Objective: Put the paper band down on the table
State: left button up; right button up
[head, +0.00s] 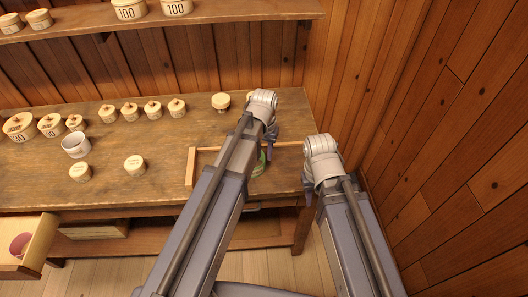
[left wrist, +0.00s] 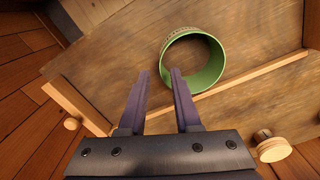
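The paper band, a green ring, shows in the left wrist view (left wrist: 207,80) standing on its rim on the wooden table (left wrist: 120,60). In the head view the band (head: 260,163) is mostly hidden behind my left arm. My left gripper (left wrist: 160,73) has its two fingers apart. One fingertip overlaps the band's near left wall and the other is outside it, so the wall appears to lie between the tips without being pinched. My right gripper (head: 309,196) is at the table's right end; its fingers are mostly hidden by its own arm.
Low wooden strips (head: 191,167) border the area around the band. Several round lidded boxes, a white cup (head: 76,145) and a small box (head: 135,163) stand on the table. An open drawer (head: 33,243) juts out at the left. A wood wall (head: 450,130) rises close at the right.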

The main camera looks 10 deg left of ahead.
pick_arm(q)
jog(key=s+d+m+y, duration=0.1)
jog(key=s+d, duration=0.4)
jog(key=s, duration=0.9)
jog(key=shift+s+d+r+m, duration=0.2)
jog(key=shift+d+r+m, duration=0.25)
jog(key=shift+m, duration=0.35)
jog(key=shift+w, duration=0.1)
jog(key=shift+c, duration=1)
